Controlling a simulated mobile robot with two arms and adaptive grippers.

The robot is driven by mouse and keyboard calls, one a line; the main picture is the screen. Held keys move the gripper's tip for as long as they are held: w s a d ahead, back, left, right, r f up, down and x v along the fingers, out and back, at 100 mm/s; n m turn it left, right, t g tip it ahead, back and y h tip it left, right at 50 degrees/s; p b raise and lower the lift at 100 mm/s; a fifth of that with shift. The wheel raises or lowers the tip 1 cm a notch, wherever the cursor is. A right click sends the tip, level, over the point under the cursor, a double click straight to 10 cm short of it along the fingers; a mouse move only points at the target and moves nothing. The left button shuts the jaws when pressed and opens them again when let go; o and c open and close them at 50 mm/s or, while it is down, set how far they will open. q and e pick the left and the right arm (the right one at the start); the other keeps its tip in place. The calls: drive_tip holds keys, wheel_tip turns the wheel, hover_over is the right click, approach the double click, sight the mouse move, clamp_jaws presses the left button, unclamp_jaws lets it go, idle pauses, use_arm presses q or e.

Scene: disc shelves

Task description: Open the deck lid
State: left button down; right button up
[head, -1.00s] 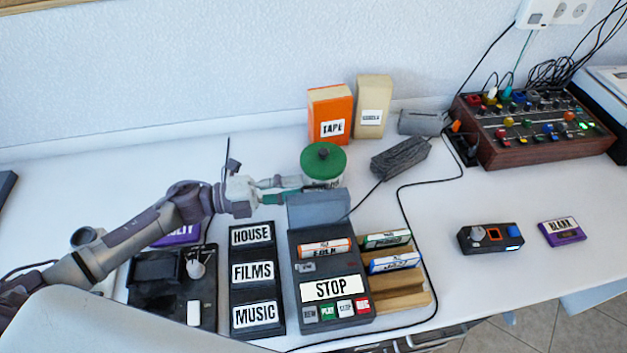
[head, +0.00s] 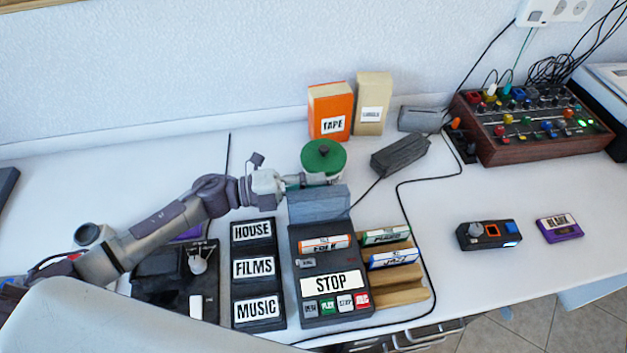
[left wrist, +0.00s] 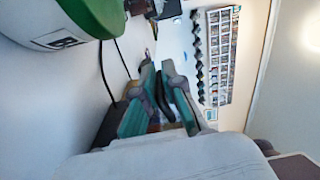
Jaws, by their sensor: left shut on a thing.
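The deck (head: 297,262) is a dark box with a white STOP plate and coloured keys, and an orange-labelled FOLK tape lies in its upper part. Its grey-blue lid (head: 318,205) stands raised at the back. My left gripper (head: 318,181) is at the lid's top edge, in front of the green-topped tin. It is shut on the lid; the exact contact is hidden. In the left wrist view my gripper's teal-padded fingers (left wrist: 157,85) are close together, with a dark part between them. My right gripper is not in view.
The green-topped tin (head: 324,158) stands right behind my gripper; it also shows in the left wrist view (left wrist: 72,20). Labelled trays (head: 283,270) stand left of the deck, a wooden tape rack (head: 405,293) right of it.

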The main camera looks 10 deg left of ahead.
use_arm(q)
drive_tip(key=shift+s+d+r+p, duration=0.2)
drive_tip(key=shift+s+r+p, duration=0.3)
drive_tip(key=shift+r+p, duration=0.15)
drive_tip(key=c, duration=1.3)
unclamp_jaws()
drive_tip(key=v, duration=1.2)
drive_tip(key=shift+f, duration=0.1)
